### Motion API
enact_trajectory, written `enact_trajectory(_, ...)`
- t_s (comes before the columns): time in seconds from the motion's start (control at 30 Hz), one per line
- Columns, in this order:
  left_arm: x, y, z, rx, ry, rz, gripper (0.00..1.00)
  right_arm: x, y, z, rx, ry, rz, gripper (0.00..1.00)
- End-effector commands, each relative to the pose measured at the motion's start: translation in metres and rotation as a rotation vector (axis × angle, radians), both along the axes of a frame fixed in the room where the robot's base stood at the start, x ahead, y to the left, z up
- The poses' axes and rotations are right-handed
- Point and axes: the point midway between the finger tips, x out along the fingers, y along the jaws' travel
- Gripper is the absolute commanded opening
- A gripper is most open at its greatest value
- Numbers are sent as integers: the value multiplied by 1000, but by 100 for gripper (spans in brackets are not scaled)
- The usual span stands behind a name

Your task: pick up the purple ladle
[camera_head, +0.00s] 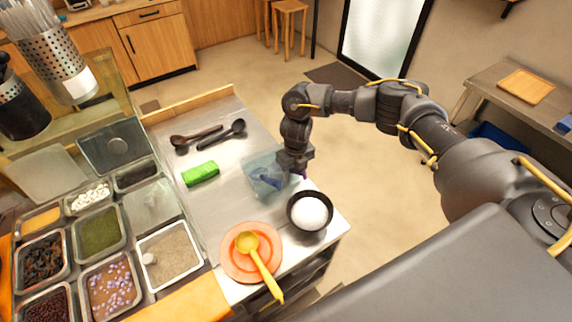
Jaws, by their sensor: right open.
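A see-through bluish container (256,166) sits on the steel counter. A dark blue-purple shape (268,180) shows in it, probably the bowl of the purple ladle. A small purple bit also shows beside the gripper's tip, and I cannot tell whether it is the same ladle's handle. My right gripper (292,172) is open and points down at the container's right side, close to the purple bit. Its fingers hide part of this spot, and I cannot tell whether they touch anything. My left gripper is not in view.
A black bowl (294,222) with a white ball stands just in front of the gripper. A yellow ladle (262,268) lies on an orange plate (230,268). A green packet (201,174) and two dark spoons lie left. Topping trays fill the far left.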

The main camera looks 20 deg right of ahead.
Motion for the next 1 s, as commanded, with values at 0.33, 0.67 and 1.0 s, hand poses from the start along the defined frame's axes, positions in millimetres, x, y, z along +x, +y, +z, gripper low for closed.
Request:
enact_trajectory(0.33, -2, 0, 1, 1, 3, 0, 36, 0, 0, -6, 0, -1, 0, 42)
enact_trajectory(0.67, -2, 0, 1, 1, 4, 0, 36, 0, 0, -6, 0, -1, 0, 0)
enact_trajectory(1.0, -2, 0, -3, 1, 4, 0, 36, 1, 1, 0, 3, -3, 2, 0)
